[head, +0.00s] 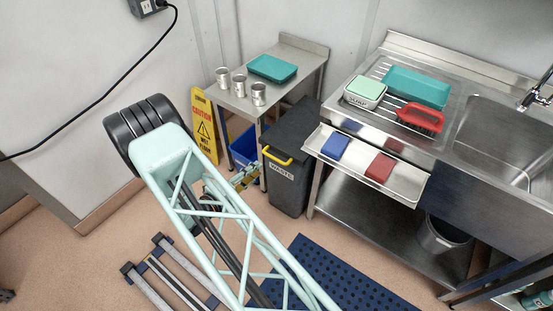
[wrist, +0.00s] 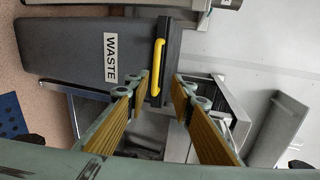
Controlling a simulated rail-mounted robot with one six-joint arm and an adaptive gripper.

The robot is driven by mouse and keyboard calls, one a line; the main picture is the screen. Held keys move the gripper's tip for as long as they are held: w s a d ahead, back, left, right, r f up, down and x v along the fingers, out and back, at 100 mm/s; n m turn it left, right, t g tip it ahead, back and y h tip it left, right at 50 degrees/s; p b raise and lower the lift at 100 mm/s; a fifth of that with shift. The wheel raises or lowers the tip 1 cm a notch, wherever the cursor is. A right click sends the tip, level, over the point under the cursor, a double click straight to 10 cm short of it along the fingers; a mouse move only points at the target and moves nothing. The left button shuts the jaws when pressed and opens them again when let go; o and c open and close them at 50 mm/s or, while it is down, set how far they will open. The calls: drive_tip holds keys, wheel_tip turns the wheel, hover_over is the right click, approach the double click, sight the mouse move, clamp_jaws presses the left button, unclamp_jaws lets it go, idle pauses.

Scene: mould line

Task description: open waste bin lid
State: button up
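The dark grey waste bin (head: 288,172) stands on the floor between the small steel table and the sink unit. Its lid (head: 296,130) is closed and has a yellow handle (head: 277,156) at its front edge. In the wrist view the bin (wrist: 70,50) appears sideways, with its WASTE label and the yellow handle (wrist: 156,67). My gripper (wrist: 162,82) is open, with its yellow-padded fingers spread on either side of the handle's lower part in that view. I cannot tell whether they touch it. In the head view my gripper (head: 244,178) is small, just left of the bin.
A yellow caution sign (head: 204,125) and a blue bin (head: 245,146) stand left of the bin. The steel table (head: 240,100) holds several metal cups and a teal tray. At right, a shelf (head: 355,170) with blue and red blocks juts from the sink unit. A blue mat (head: 330,275) lies in front.

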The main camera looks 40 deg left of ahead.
sight(274, 158)
drive_tip(key=shift+s+d+f+n, duration=0.3)
drive_tip(key=shift+s+f, duration=0.1)
drive_tip(key=shift+f, duration=0.1)
drive_tip(key=shift+b+x, duration=1.2)
drive_tip(key=shift+x, duration=5.65)
drive_tip(key=shift+w+r, duration=0.1)
drive_tip(key=shift+r, duration=0.05)
clamp_jaws()
